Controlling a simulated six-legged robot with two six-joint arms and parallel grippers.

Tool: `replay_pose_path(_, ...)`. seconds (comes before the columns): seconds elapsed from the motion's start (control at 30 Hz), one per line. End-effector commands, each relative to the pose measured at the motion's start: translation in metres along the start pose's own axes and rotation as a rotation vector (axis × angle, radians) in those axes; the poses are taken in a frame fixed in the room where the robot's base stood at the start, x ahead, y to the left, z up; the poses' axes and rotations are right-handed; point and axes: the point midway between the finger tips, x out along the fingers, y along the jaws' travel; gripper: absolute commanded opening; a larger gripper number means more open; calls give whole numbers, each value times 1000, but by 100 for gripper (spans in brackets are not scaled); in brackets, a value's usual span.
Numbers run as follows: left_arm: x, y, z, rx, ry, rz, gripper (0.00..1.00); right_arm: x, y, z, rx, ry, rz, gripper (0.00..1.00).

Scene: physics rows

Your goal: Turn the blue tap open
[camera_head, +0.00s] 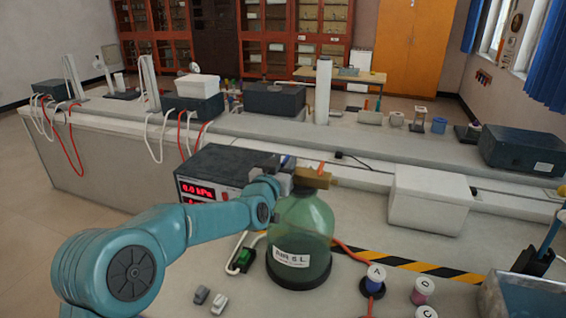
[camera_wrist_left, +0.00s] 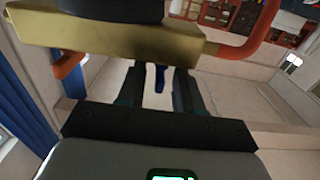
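The blue tap (camera_wrist_left: 160,78) shows in the left wrist view as a small dark blue lever below a brass block (camera_wrist_left: 130,42). My left gripper (camera_wrist_left: 158,92) is open, with one dark finger on each side of the blue tap and a gap visible around it. In the head view the left gripper (camera_head: 284,172) is at the top of the green glass bottle (camera_head: 301,225) labelled "AIR 5 L", beside the brass block (camera_head: 313,178). Only a bit of blue (camera_head: 287,160) shows there. My right gripper is in neither view.
An orange lever (camera_head: 321,168) is on the brass block. A black box with a red display (camera_head: 200,191) stands behind my left arm.

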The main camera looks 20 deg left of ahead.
Motion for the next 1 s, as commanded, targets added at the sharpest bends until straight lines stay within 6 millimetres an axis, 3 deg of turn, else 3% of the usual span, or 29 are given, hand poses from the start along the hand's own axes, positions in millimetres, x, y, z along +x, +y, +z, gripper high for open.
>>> replay_pose_path(0.07,0,0,0,0,0,0,35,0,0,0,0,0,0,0)
replay_pose_path(0.2,0,0,0,0,0,0,0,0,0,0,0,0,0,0)
replay_pose_path(0.67,0,3,-2,-3,0,-82,0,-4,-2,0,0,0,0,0)
replay_pose_path(1.0,1,7,-5,1,-2,-332,0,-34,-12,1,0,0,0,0)
